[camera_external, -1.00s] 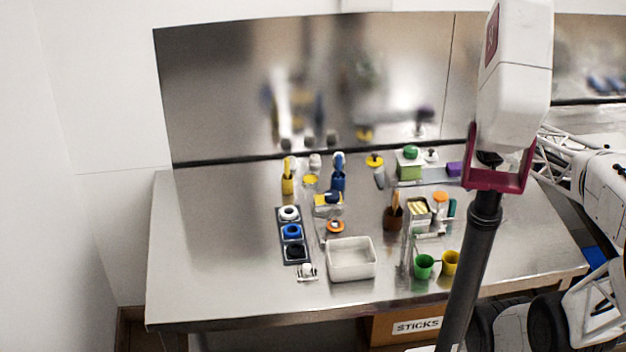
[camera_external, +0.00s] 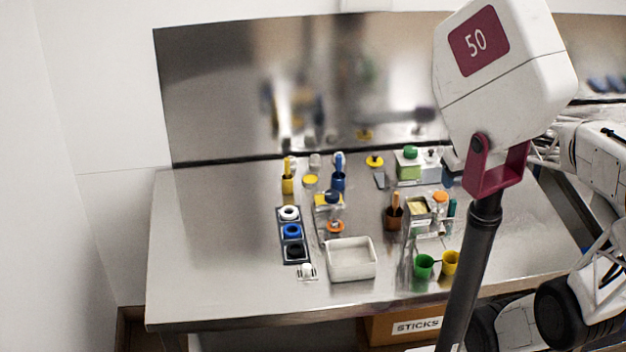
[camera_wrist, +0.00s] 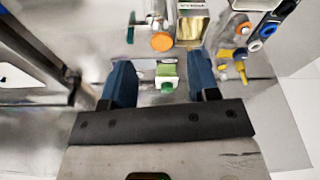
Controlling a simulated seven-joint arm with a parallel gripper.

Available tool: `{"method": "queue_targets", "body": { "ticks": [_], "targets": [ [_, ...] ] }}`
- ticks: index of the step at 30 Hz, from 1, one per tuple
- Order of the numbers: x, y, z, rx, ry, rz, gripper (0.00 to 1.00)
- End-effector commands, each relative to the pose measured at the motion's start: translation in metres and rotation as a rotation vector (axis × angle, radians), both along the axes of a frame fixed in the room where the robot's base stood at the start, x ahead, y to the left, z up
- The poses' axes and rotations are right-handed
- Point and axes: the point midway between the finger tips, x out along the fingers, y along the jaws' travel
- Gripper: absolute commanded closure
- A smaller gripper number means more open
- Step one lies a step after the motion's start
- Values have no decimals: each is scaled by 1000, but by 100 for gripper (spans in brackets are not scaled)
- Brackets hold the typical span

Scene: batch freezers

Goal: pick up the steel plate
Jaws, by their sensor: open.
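I cannot single out the steel plate with certainty. A small flat grey piece (camera_external: 381,180) lies at the back of the bench in the external view, left of the green box (camera_external: 409,166). In the wrist view, my gripper (camera_wrist: 160,82) is open, with its two blue fingers apart. A green-and-white block (camera_wrist: 166,75) shows between them, with pale metal beside it; it looks like the green box. In the external view, a dark blue part of the gripper shows right of the green box, and the rest is hidden. No contact is visible.
A white bin (camera_external: 350,259), green cup (camera_external: 423,266) and yellow cup (camera_external: 450,262) stand near the front. A rack of coloured rings (camera_external: 292,235) is at left. The stick container (camera_wrist: 190,24) and orange cap (camera_wrist: 162,41) lie beyond the fingers. The bench's left side is clear.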

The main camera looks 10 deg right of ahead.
Motion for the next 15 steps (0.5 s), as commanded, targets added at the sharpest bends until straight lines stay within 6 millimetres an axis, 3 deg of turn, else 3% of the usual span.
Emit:
{"method": "queue_targets", "body": {
  "ticks": [15],
  "targets": [
    [56,102,-47,-28,62,326,45]
  ]
}}
